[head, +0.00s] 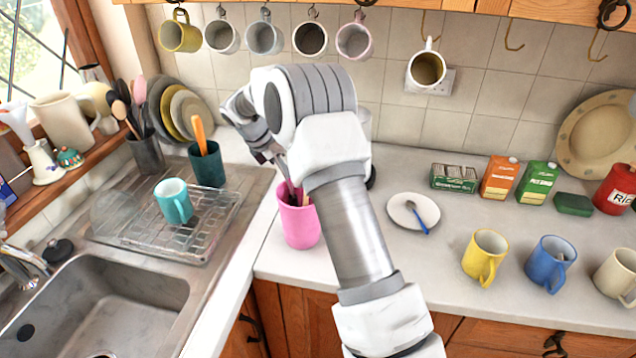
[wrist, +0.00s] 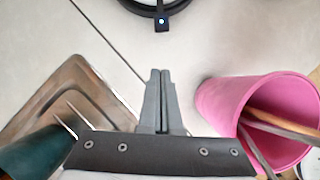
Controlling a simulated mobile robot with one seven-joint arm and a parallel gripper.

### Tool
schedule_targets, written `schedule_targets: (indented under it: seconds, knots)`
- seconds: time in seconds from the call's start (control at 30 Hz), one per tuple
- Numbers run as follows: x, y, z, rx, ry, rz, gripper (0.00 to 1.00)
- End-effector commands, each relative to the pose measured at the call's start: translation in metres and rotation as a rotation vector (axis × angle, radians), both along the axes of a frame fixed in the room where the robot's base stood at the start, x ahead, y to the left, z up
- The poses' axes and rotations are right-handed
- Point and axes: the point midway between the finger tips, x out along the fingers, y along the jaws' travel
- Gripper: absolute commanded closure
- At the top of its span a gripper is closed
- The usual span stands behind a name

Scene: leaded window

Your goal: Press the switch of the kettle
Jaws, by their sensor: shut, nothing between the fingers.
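The kettle is mostly hidden behind my arm in the head view; a pale sliver and a dark base edge (head: 371,176) that seem to be its parts show right of the arm. In the wrist view, its dark round base (wrist: 140,5) is cut off by the top edge. A small black tab with a light dot, seemingly the switch (wrist: 161,23), sticks out from it toward my gripper (wrist: 160,72). My gripper is shut and empty, its fingertips lined up with the tab and apart from it in the picture. In the head view, my arm partly hides the gripper.
A pink utensil cup (head: 299,226) stands close beside my gripper, on the right in the wrist view (wrist: 222,105). A dark green cup (head: 207,168) and metal drainer (head: 190,250) are left. A plate (head: 400,210) with a blue-handled spoon lies right. Mugs hang above.

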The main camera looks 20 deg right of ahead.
Motion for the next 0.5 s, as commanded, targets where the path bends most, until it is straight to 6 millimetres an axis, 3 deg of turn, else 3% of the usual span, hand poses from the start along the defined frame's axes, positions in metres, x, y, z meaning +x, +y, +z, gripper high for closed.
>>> schedule_targets:
  seconds: [0.1, 0.23, 0.5]
  knots:
    - [-0.005, 0.031, -0.001, -0.001, -0.002, 0.004, 1.0]
    - [-0.01, 0.059, -0.001, -0.001, -0.002, 0.004, 1.0]
    - [-0.016, 0.09, 0.0, -0.001, -0.001, 0.0, 1.0]
